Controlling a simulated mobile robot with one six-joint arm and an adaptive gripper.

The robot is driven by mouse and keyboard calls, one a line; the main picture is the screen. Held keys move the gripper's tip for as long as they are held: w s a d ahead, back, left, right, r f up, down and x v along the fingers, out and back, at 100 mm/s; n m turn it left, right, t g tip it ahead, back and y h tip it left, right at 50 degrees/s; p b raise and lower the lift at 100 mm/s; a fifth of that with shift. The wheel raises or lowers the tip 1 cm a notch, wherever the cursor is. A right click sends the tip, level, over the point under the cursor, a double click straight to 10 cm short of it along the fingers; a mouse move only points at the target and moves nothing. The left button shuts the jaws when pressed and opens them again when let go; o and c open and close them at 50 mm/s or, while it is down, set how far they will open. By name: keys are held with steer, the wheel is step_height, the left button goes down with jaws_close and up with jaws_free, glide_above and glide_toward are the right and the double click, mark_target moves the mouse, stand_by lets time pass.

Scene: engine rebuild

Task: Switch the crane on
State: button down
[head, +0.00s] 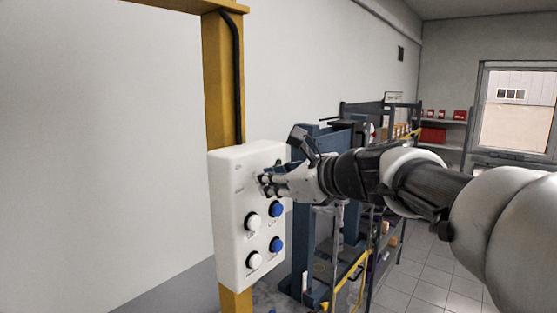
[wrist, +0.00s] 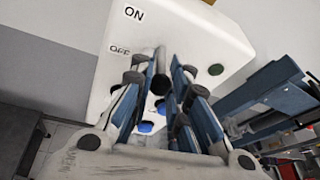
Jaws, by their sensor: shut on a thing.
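The crane's white control box (head: 229,215) hangs on a yellow post in the head view. It also fills the upper middle of the wrist view (wrist: 185,28). My gripper (head: 266,184) is at the upper part of its front face. In the wrist view my gripper (wrist: 161,88) is shut on a dark rotary switch (wrist: 159,80), mostly hidden between the fingers. The ON label (wrist: 133,13) and OFF label (wrist: 119,50) show to the left of the switch. A dark green lamp (wrist: 216,69) is to its right and looks unlit.
Below my gripper are two white buttons, upper (head: 252,221) and lower (head: 254,260), and two blue buttons, upper (head: 277,209) and lower (head: 276,244). The yellow post (head: 222,80) rises behind the box. A blue metal frame (head: 304,240) stands close behind my gripper.

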steer(key=shift+r+g+h+p, duration=0.7)
steer(key=shift+h, duration=0.1)
steer(key=shift+w+a+r+n+g+h, duration=0.15)
steer(key=shift+r+n+g+h, duration=0.2)
steer(key=shift+g+h, duration=0.6)
steer(key=shift+r+h, duration=0.2)
steer(key=shift+h, duration=0.15)
steer(key=shift+r+g, duration=0.1)
steer(key=shift+g, duration=0.15)
steer(key=c, duration=1.5)
jaws_free()
steer(key=v, duration=1.2)
